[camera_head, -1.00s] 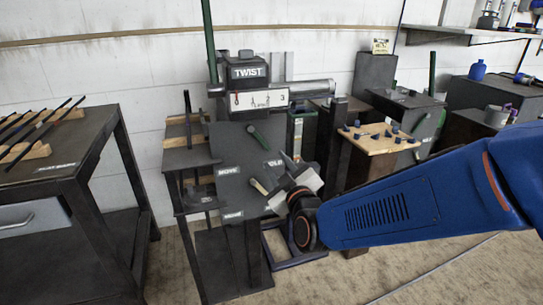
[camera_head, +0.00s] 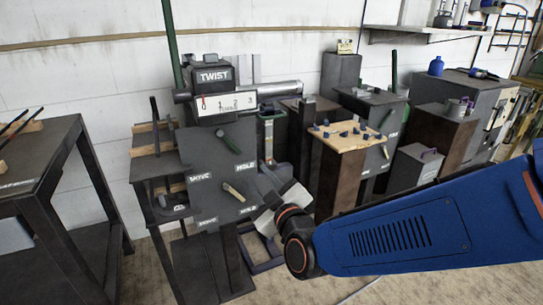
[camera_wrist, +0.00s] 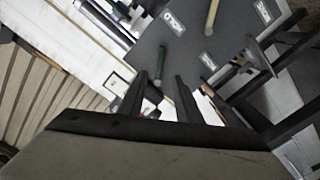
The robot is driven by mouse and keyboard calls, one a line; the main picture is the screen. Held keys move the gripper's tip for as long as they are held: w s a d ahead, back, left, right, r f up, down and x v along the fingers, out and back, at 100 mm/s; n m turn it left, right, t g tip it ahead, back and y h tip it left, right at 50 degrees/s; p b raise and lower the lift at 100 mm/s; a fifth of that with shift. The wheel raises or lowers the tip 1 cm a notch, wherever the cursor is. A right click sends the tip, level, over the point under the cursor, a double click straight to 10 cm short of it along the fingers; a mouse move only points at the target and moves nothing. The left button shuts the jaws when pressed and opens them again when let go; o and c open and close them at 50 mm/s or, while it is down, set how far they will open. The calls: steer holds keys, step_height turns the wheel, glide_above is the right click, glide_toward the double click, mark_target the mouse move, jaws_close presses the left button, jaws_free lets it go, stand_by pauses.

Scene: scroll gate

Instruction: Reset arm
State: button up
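The dark scroll-gate machine (camera_head: 200,165) stands at the wall with a TWIST block (camera_head: 213,76) on top and a numbered white scale (camera_head: 228,104) below it. Its panel bears a green lever (camera_head: 228,141) and a tan lever (camera_head: 234,193), beside MOVE and HOLD labels. My gripper (camera_head: 277,203) is at the lower right of the panel. In the wrist view my gripper's two dark fingers (camera_wrist: 160,92) are apart with nothing visibly held between them. The green lever (camera_wrist: 161,65) shows beyond the fingertips, and the tan lever (camera_wrist: 212,14) at the top.
A dark table with rods (camera_head: 35,165) stands at left. A wooden-topped stand with blue pegs (camera_head: 342,138) is right of the machine. Dark boxes (camera_head: 415,168) and a bench (camera_head: 470,90) stand further right. Bare floor shows between the left table and the machine.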

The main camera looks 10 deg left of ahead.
steer(key=s+d+f+m+g+h, duration=0.1)
steer(key=d+f+m+g+h, duration=0.15)
steer(key=d, duration=0.85)
steer(key=s+d+f+m+g+h, duration=0.1)
steer(key=d+m+g+h, duration=0.2)
steer(key=d, duration=0.8)
steer(key=s+d+f+m+g+h, duration=0.2)
steer(key=s+d+m, duration=0.2)
steer(key=s+d, duration=0.4)
steer(key=s+d+f+m+g+h, duration=0.2)
steer(key=s+d+m, duration=0.1)
steer(key=s+d, duration=0.6)
steer(key=shift+m+g, duration=0.35)
